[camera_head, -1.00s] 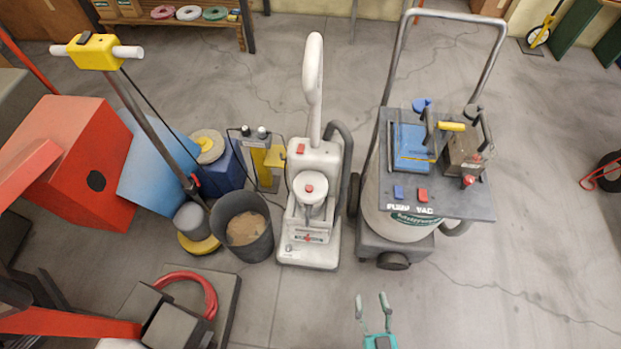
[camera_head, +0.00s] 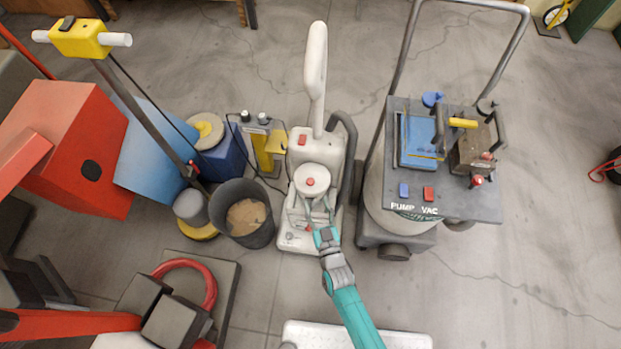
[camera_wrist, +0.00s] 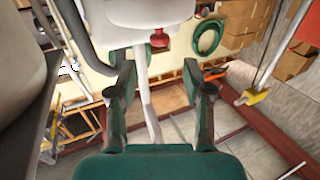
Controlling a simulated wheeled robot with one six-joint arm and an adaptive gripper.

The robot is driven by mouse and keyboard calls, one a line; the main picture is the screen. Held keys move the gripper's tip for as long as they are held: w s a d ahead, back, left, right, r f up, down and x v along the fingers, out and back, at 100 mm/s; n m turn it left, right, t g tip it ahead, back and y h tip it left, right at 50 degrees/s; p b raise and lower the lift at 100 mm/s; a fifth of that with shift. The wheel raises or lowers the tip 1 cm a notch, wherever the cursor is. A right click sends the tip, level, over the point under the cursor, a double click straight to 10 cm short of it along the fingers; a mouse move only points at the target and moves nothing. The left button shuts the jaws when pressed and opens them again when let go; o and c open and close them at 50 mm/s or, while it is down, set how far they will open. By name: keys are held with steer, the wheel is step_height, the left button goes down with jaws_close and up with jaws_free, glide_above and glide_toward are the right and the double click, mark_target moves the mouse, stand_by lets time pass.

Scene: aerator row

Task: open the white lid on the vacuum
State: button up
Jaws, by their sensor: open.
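The white upright vacuum (camera_head: 322,158) stands in the middle of the head view. Its round white lid (camera_head: 311,172) has a red knob (camera_head: 311,182) on top. My gripper (camera_head: 318,203) is open, its two fingers pointing at the lid from the front and overlapping its near edge in the picture. In the wrist view my gripper (camera_wrist: 160,80) shows its fingers spread and nothing between them. I cannot tell whether the fingers touch the lid.
The pump vac (camera_head: 455,195) stands close on the vacuum's right. A dark bucket (camera_head: 243,213) stands close on its left, with a yellow-handled floor machine (camera_head: 192,220) beyond.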

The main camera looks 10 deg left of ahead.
mark_target(311, 185)
steer(key=x, duration=0.9)
jaws_close()
